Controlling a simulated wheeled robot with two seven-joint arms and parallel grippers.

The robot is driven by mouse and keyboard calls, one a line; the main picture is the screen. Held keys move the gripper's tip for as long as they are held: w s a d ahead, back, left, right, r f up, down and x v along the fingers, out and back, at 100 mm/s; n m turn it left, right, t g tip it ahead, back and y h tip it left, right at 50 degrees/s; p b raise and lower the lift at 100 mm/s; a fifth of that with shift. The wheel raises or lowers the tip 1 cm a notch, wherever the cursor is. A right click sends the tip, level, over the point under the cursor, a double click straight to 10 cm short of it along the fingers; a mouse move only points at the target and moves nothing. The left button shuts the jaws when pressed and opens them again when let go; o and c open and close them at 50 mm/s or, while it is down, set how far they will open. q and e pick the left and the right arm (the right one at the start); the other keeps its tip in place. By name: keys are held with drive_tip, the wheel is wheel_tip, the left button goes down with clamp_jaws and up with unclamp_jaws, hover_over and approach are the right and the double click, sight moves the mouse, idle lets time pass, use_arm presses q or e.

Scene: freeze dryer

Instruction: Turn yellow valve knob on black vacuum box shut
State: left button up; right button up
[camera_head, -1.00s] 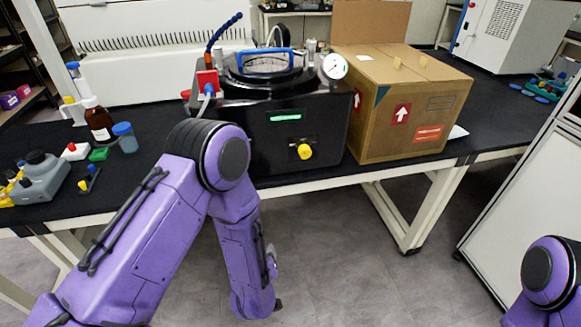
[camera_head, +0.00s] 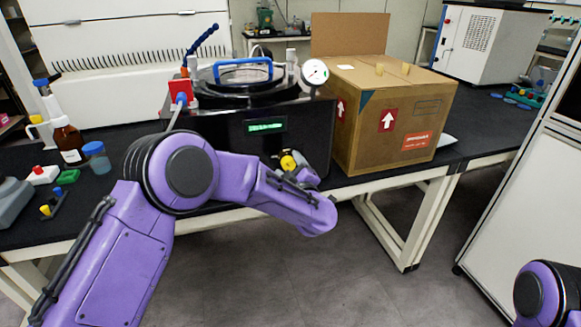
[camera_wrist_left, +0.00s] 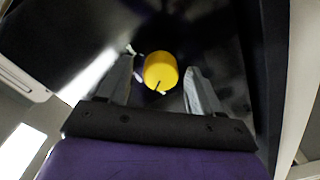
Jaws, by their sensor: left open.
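The black vacuum box (camera_head: 262,142) stands on the dark bench, with a green-lit display on its front. Its yellow valve knob (camera_head: 288,162) is at the lower right of that front face, partly hidden by my left gripper (camera_head: 287,170). In the left wrist view the knob (camera_wrist_left: 160,70) shows between the tips of the two open fingers (camera_wrist_left: 160,84). A dark line marks the knob's face near its lower edge. A gap shows on the knob's right side; whether any finger touches it, I cannot tell. My right gripper is out of view; only part of that arm shows.
A cardboard box (camera_head: 392,115) stands close to the right of the vacuum box. A pressure gauge (camera_head: 315,72) and blue handle (camera_head: 243,68) sit on top of it. A brown bottle (camera_head: 67,139) and blue-capped jar (camera_head: 97,158) stand at left. The floor before the bench is clear.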

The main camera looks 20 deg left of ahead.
use_arm(q)
drive_tip(key=shift+w, duration=0.1)
drive_tip(key=c, duration=1.1)
drive_tip(key=shift+o, duration=0.2)
drive_tip(key=m+p, duration=0.2)
drive_tip(key=m, duration=0.1)
drive_tip(key=shift+r+p, duration=0.1)
drive_tip(key=shift+p, duration=0.3)
drive_tip(key=shift+m+p, duration=1)
drive_tip(key=shift+m, duration=1)
drive_tip(key=shift+f, duration=0.2)
drive_tip(key=o, duration=1.1)
drive_tip(key=shift+c, duration=0.2)
